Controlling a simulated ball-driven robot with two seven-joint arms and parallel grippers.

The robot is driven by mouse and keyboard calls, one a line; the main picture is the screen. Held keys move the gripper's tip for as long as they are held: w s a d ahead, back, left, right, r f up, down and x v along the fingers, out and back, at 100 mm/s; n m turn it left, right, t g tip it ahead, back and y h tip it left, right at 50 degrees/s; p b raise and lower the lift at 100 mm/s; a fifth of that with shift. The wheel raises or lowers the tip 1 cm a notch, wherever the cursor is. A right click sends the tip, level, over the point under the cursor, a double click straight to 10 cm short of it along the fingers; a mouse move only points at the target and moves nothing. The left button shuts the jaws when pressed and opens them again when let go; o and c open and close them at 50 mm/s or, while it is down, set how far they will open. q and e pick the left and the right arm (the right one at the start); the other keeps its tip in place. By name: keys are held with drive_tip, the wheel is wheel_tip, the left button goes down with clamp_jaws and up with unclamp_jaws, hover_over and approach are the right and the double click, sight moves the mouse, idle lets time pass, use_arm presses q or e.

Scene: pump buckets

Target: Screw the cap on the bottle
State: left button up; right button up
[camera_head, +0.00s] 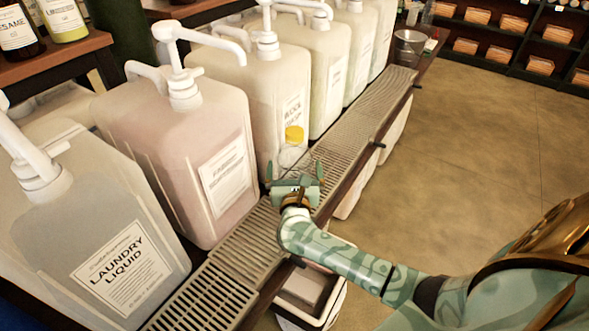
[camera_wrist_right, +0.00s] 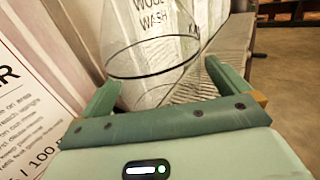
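A small clear bottle (camera_head: 290,158) stands on the slotted metal tray in front of the big pump containers. A yellow cap (camera_head: 294,135) shows at its top; whether it is screwed down cannot be told. My right gripper (camera_head: 295,172) is at the near side of the bottle, its fingers spread apart. In the right wrist view the clear bottle (camera_wrist_right: 150,75) lies between the two fingertips of my right gripper (camera_wrist_right: 163,78), with a small gap at the right finger. The cap is out of the wrist view. My left gripper is not in view.
Big pump containers line the tray's back: a laundry liquid one (camera_head: 120,255), a pinkish one (camera_head: 190,150) and several further back. The grated tray (camera_head: 250,245) runs along the shelf edge. A clear bucket (camera_head: 408,45) stands at its far end. Open floor (camera_head: 480,130) lies right.

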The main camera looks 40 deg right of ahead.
drive_tip(key=p+v, duration=0.1)
drive_tip(key=v, duration=1.5)
drive_tip(key=shift+a, duration=0.15)
drive_tip(key=shift+s, duration=0.1)
